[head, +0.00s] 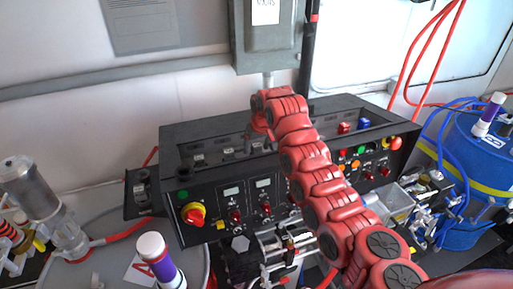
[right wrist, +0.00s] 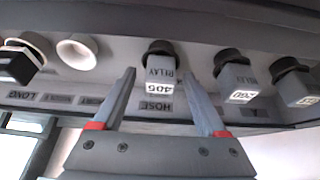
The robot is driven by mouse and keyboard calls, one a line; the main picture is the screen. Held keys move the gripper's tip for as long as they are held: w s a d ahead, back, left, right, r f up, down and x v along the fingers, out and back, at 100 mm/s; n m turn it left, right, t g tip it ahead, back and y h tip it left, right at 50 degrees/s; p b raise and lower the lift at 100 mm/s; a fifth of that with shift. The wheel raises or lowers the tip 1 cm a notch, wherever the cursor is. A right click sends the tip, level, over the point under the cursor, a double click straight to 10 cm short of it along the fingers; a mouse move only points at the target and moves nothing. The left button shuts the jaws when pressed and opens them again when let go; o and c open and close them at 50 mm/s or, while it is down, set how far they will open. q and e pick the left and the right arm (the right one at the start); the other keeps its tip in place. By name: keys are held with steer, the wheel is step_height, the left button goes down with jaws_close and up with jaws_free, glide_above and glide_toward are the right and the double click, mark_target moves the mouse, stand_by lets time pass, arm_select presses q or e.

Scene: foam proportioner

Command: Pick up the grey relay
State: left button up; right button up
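In the right wrist view my right gripper (right wrist: 160,73) is open. A grey relay marked RELAY and 405 (right wrist: 160,72), with a black round base, shows between and just beyond its fingertips; I cannot tell whether they touch. A second grey relay (right wrist: 237,82) and a third, partly cut off (right wrist: 298,88), sit to the right. In the head view my right arm reaches over the black console (head: 300,115), and the gripper end (head: 262,128) is small and partly hidden by the arm. My left gripper is not in view.
An empty white socket (right wrist: 77,50) and a black-and-white part (right wrist: 18,60) lie left of the relays in the wrist view. A red relay (head: 343,127) and a blue one (head: 364,123) stand on the console's right. A grey box (head: 268,45) hangs on the wall behind.

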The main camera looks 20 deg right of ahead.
jaws_close()
steer(key=shift+r, duration=0.1)
